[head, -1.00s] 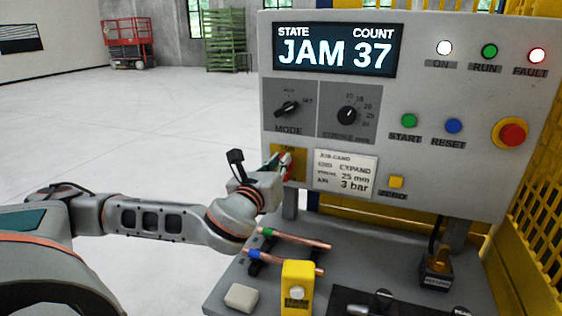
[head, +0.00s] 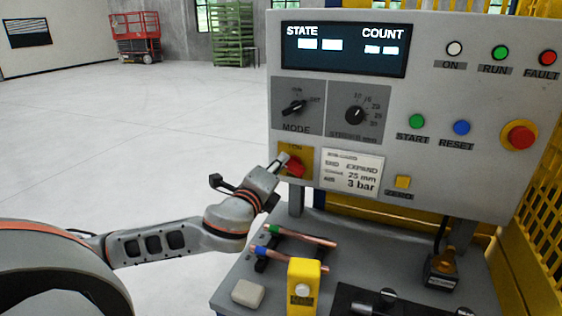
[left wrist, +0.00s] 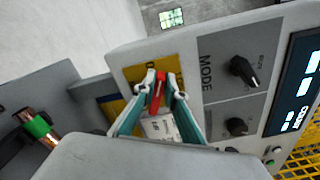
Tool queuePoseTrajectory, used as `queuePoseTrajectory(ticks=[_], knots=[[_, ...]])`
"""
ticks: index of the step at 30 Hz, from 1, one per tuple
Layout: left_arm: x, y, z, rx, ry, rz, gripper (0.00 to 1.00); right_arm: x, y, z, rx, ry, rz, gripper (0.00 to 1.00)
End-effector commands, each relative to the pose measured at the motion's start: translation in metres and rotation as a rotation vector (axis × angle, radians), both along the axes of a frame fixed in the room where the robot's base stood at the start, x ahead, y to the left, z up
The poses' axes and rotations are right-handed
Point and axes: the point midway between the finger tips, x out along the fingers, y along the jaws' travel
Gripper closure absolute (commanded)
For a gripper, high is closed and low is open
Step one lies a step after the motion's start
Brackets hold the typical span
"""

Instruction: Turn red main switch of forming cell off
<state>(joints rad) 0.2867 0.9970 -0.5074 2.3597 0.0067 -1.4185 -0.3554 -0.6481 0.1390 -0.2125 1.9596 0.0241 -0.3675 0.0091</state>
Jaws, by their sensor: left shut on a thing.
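The red main switch (head: 294,167) sits on a yellow plate (head: 306,154) at the lower left of the grey control panel (head: 450,120). Its red handle (left wrist: 157,93) also shows in the left wrist view, between my fingertips. My left gripper (head: 282,163) is shut on this handle, reaching it from the lower left. In the left wrist view the gripper (left wrist: 161,80) has one finger on each side of the red handle. The plate's position marking is partly hidden by the gripper. My right gripper is not in view.
Above the switch are the mode knob (head: 295,107) and stroke knob (head: 355,114). A red emergency stop (head: 520,136) is at right. Below lie copper tubes (head: 303,238), a yellow block (head: 303,285) and a pale block (head: 248,293). Open floor lies left.

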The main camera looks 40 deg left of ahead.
Motion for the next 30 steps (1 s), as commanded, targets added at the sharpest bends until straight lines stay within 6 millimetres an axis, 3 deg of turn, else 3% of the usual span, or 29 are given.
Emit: queuePoseTrajectory(ticks=[15, 30], knots=[[-0.001, 0.003, -0.011, -0.377, -0.089, 0.002, 1.0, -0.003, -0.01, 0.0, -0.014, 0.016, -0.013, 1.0], [0.0, 0.003, -0.013, -0.472, -0.114, 0.0, 1.0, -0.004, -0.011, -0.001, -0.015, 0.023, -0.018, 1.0]])
